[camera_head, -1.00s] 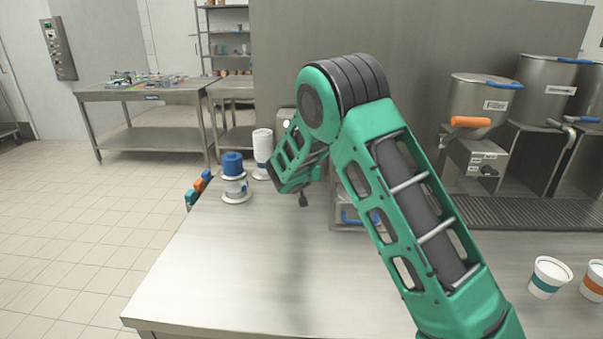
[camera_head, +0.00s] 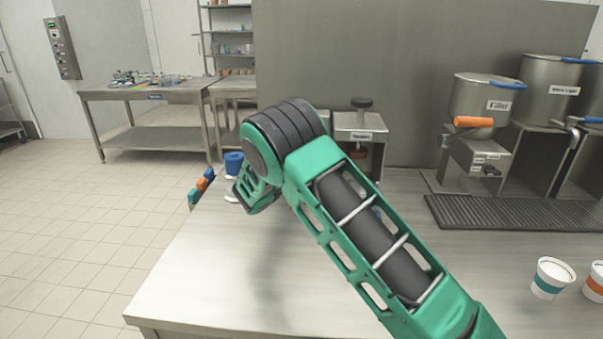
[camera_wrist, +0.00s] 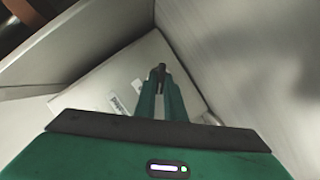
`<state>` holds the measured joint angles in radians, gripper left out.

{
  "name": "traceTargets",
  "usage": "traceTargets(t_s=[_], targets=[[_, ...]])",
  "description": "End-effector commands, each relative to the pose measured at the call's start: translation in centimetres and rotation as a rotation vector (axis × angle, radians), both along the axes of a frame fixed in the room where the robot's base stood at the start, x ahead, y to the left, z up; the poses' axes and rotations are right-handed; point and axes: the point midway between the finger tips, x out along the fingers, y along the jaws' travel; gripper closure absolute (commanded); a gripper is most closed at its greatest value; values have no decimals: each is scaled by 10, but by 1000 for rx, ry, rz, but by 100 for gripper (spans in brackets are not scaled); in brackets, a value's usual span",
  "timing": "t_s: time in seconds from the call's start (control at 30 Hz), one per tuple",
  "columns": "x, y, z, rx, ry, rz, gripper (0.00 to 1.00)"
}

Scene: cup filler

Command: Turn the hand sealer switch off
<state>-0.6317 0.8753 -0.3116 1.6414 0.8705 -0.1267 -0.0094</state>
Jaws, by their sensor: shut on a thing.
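In the wrist view, my gripper (camera_wrist: 161,76) has its two green fingers together at their dark tips. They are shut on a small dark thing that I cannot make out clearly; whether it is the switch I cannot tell. Behind the fingertips is a pale, flat-sided housing (camera_wrist: 98,92) with small white labels, which I cannot name for sure. No switch shows clearly in the head view.
A steel machine with a black knob (camera_head: 361,122) stands behind my arm; its label is too small to read. The filler (camera_head: 487,102) is at right. The front left table (camera_head: 190,300) is clear.

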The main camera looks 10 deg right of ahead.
Motion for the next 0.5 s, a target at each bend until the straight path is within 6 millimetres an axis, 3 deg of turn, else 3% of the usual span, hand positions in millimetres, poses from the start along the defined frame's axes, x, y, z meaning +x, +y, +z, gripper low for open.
traceTargets(t_s=[0.03,0.5], targets=[[2,9,-2,-24,8,14,100],[2,10,-4,-186,61,15,100]])
